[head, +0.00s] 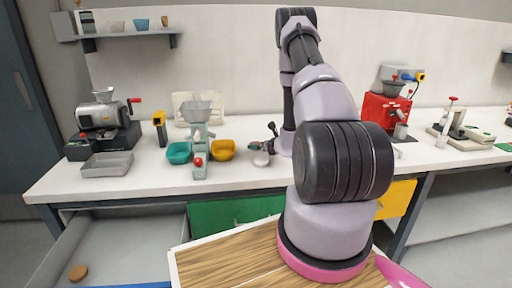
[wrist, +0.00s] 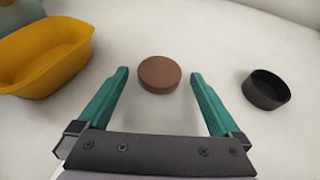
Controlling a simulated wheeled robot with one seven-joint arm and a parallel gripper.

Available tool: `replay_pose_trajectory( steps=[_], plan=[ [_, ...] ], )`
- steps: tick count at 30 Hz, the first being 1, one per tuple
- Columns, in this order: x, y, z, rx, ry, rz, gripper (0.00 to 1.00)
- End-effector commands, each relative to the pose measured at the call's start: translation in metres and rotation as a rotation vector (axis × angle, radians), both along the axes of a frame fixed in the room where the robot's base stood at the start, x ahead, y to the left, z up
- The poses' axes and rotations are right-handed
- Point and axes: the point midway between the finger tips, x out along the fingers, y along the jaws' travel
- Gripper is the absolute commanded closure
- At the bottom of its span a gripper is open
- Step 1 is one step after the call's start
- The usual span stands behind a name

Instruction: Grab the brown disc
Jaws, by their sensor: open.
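A round brown disc (wrist: 160,74) lies flat on the white counter in the wrist view, between the tips of my gripper (wrist: 160,76). The teal fingers are spread wide, with a gap on each side of the disc, and hold nothing. Whether the fingers are level with the disc is hard to tell. In the head view my gripper (head: 268,146) is small and low over the counter, right of the yellow bin; I cannot make out this disc there. Another brown round piece (head: 78,272) lies in the open drawer at lower left.
A yellow bin (wrist: 45,58) stands left of the disc, and a black round cup (wrist: 265,90) stands to its right. In the head view, a teal bin (head: 178,153) and a grey hopper device (head: 197,115) stand further left. A red machine (head: 385,112) stands at right.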

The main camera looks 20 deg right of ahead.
Motion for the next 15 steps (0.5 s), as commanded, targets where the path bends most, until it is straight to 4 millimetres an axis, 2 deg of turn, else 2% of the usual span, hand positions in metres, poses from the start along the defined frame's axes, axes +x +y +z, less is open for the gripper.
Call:
replay_pose_trajectory(
  steps=[5, 12, 13, 15],
  plan=[
    [0.019, 0.002, -0.007, 0.000, -0.001, 0.001, 0.00],
    [0.020, 0.003, -0.008, 0.000, 0.000, 0.001, 0.00],
    [0.020, 0.003, -0.008, 0.000, 0.000, 0.001, 0.04],
    [0.020, 0.003, -0.008, -0.001, 0.000, 0.001, 0.31]
  ],
)
